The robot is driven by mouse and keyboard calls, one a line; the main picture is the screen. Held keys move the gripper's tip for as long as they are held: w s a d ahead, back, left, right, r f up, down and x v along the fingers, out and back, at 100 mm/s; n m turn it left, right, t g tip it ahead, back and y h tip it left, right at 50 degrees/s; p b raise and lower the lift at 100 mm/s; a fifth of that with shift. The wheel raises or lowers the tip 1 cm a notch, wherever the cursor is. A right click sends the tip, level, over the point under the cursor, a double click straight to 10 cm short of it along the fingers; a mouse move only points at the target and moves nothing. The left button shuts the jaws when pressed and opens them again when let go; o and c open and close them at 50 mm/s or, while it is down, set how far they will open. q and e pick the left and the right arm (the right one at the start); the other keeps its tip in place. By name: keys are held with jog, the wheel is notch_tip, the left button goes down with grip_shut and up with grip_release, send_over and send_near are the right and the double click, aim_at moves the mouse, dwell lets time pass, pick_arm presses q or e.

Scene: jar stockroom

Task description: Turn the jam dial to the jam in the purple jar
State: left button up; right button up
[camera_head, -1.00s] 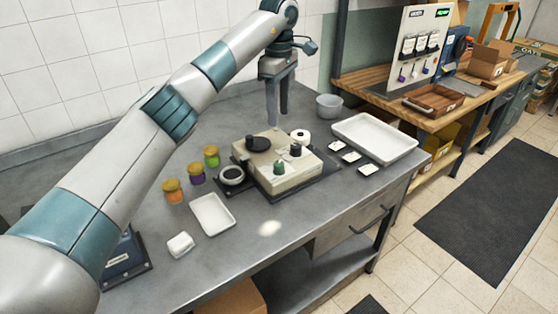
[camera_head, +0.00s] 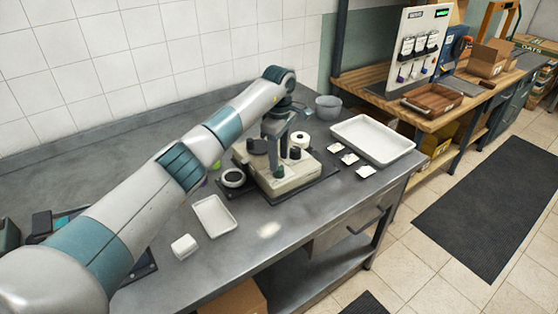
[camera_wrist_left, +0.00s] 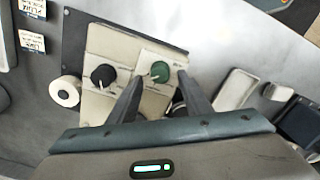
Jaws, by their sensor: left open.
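A beige machine (camera_head: 290,182) stands on the grey bench, with a black dial (camera_head: 295,152) on top. In the left wrist view a green dial (camera_wrist_left: 160,72) and the black dial (camera_wrist_left: 103,76) sit side by side on its face. My left gripper (camera_head: 280,168) is open and points down over the machine. In the wrist view its fingertips (camera_wrist_left: 162,78) are on either side of the green dial; I cannot tell whether they touch it. My arm hides most of the jars; only slivers of the purple jar (camera_head: 204,182) and green jar (camera_head: 216,166) show.
A white tray (camera_head: 214,228) and a small white block (camera_head: 184,246) lie at the front left. A larger white tray (camera_head: 374,117), several label cards (camera_head: 349,159) and a grey bowl (camera_head: 328,107) are to the right. A white roll (camera_head: 300,140) stands by the machine.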

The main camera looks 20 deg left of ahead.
pick_arm(q)
jog(key=shift+f+p, duration=0.4)
jog(key=shift+f, duration=1.35)
jog(key=c, duration=1.1)
jog(key=shift+o, duration=0.2)
